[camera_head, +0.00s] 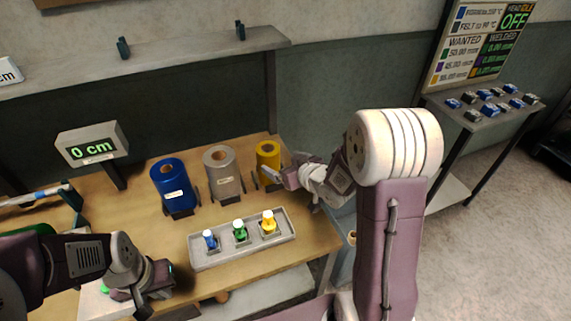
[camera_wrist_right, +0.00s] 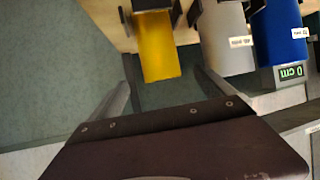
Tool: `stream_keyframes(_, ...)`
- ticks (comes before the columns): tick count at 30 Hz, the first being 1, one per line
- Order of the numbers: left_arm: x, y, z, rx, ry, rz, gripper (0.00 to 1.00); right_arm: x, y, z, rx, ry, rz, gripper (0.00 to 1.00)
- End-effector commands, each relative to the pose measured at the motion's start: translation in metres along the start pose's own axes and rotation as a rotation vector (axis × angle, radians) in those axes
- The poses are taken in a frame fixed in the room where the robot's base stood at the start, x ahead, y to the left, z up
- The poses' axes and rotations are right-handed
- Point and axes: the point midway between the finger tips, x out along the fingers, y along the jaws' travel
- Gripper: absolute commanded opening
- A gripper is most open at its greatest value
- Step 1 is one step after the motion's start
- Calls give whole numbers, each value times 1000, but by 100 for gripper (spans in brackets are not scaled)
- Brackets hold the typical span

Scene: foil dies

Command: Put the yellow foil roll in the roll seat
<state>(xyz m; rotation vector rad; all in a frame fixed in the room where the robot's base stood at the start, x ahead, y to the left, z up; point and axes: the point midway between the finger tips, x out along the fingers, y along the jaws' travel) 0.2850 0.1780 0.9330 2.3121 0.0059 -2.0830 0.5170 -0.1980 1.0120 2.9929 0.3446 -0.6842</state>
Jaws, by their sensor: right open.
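The yellow foil roll (camera_head: 268,154) stands upright in a dark bracket at the right end of a row of rolls on the wooden bench. My right gripper (camera_head: 281,170) is open, right beside the yellow roll on its near right side. In the right wrist view the yellow roll (camera_wrist_right: 158,50) lies ahead of the gap between the spread fingers (camera_wrist_right: 165,92), and nothing is gripped. My left gripper (camera_head: 150,292) is low at the left, over the front of the bench; its fingers are not clear. I cannot tell which part is the roll seat.
A grey roll (camera_head: 221,172) and a blue roll (camera_head: 173,187) stand left of the yellow one. A display reading 0 cm (camera_head: 92,146) stands at left. A shelf (camera_head: 180,55) runs behind.

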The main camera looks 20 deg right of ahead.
Motion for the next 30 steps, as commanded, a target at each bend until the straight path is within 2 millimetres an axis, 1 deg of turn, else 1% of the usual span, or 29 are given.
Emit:
stream_keyframes(1,-1,0,0,0,0,0,0,-6,1,-1,1,1,2,93)
stream_keyframes(3,-1,0,0,0,0,0,0,-12,0,-1,0,1,2,93)
stream_keyframes(7,-1,0,0,0,0,0,0,-14,0,0,0,-1,0,93)
stream_keyframes(9,-1,0,0,0,0,0,0,-15,1,6,1,-32,18,93)
stream_keyframes(11,-1,0,0,0,0,0,0,-19,3,20,4,-115,58,93)
stream_keyframes(14,-1,0,0,0,0,0,0,-43,3,65,41,-357,147,93)
stream_keyframes(15,-1,0,0,0,0,0,0,-58,-2,85,66,-464,171,93)
stream_keyframes(17,-1,0,0,0,0,0,0,-84,-15,112,107,-618,186,93)
stream_keyframes(18,-1,0,0,0,0,0,0,-102,-26,127,133,-712,185,93)
stream_keyframes(21,-1,0,0,0,0,0,0,-140,-53,152,190,-894,161,93)
stream_keyframes(24,-1,0,0,0,0,0,0,-161,-69,164,221,-989,137,93)
stream_keyframes(26,-1,0,0,0,0,0,0,-166,-72,166,227,-1009,132,93)
stream_keyframes(30,-1,0,0,0,0,0,0,-166,-72,166,229,-1011,132,93)
